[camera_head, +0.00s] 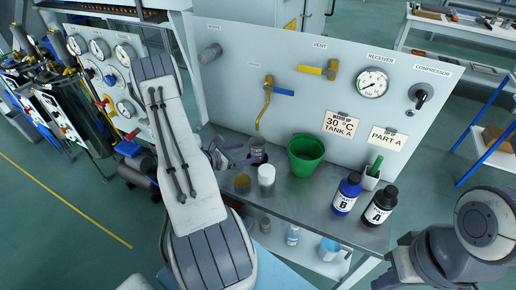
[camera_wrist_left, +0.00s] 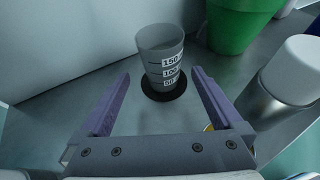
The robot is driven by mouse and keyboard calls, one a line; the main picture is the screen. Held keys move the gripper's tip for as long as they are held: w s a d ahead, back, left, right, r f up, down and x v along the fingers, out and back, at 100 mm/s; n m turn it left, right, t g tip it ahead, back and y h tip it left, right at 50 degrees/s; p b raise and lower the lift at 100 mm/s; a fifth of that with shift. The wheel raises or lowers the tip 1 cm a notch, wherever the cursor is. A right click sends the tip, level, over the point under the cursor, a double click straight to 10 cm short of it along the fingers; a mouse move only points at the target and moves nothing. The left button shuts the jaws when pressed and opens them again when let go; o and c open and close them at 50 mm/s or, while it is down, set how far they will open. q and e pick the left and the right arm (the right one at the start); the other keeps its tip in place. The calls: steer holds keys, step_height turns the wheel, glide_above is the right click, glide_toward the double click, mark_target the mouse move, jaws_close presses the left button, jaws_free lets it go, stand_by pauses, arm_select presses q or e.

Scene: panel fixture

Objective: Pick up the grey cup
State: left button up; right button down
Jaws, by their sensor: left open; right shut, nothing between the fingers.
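The grey cup (camera_wrist_left: 160,46) is a tapered, translucent measuring cup with white level marks. It stands upright on a black round pad (camera_wrist_left: 164,90) in the left wrist view. In the head view the cup (camera_head: 258,146) is left of the green pot, partly hidden by my gripper. My left gripper (camera_wrist_left: 161,76) is open, its purple fingers pointing toward the cup with one tip on either side in the picture. I see no contact with it. In the head view the left gripper (camera_head: 246,154) is at the bench's left part. My right gripper is out of view.
A white-capped container (camera_head: 266,178) and a green pot (camera_head: 306,155) stand close by on the metal bench (camera_head: 310,202). Bottles B (camera_head: 345,196) and A (camera_head: 380,207) are farther right. The upright panel (camera_head: 235,92) with valves bounds the back.

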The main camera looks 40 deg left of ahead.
mark_target(251, 152)
arm_select(q)
steer(key=shift+w+d+f, duration=0.15)
steer(key=shift+w+d, duration=0.05)
steer(key=shift+w, duration=0.25)
steer(key=p+x, duration=0.2)
steer(key=x, duration=0.3)
steer(key=shift+s, duration=0.1)
steer(key=shift+f, duration=0.2)
steer(key=c, duration=1.5)
steer(key=shift+r, duration=0.15)
